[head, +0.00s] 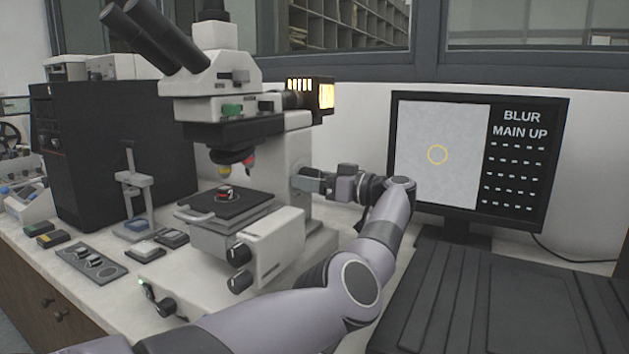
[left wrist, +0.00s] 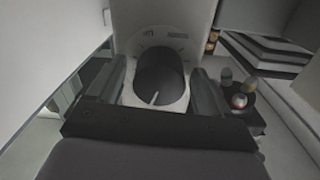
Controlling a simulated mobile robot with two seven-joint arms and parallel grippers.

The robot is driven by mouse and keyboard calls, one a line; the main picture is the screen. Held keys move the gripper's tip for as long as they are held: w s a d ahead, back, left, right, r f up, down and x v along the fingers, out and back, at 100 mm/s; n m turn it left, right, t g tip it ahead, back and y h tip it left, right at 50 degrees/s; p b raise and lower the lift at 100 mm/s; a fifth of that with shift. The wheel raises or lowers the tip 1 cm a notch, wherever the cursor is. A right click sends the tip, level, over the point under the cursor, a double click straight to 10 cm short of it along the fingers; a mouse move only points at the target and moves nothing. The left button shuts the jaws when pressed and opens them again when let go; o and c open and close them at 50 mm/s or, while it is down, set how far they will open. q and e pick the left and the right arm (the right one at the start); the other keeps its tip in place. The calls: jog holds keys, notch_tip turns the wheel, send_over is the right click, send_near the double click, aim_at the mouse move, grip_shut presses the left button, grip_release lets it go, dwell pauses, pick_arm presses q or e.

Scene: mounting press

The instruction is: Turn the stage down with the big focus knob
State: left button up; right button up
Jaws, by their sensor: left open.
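The microscope (head: 215,110) stands on the bench at the left of the head view. Its flat dark stage (head: 240,205) carries a small red and dark sample (head: 226,193) below the objectives (head: 235,158). In the left wrist view the big focus knob (left wrist: 160,72) is a round black knob with a white mark at its lower edge. My left gripper (head: 307,182) is at the right side of the microscope's column. Its fingers (left wrist: 158,85) are open, one on each side of the knob; contact cannot be told. My right gripper is out of view.
A monitor (head: 440,155) at the right reads "BLUR MAIN UP" and shows a yellow ring on a grey field. A black cabinet (head: 95,140) stands left of the microscope. A ribbed black surface (head: 490,305) lies at the right front. Small blocks and a tray (head: 92,262) lie front left.

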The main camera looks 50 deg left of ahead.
pick_arm(q)
jog(key=c, duration=1)
jog(key=shift+c, duration=0.2)
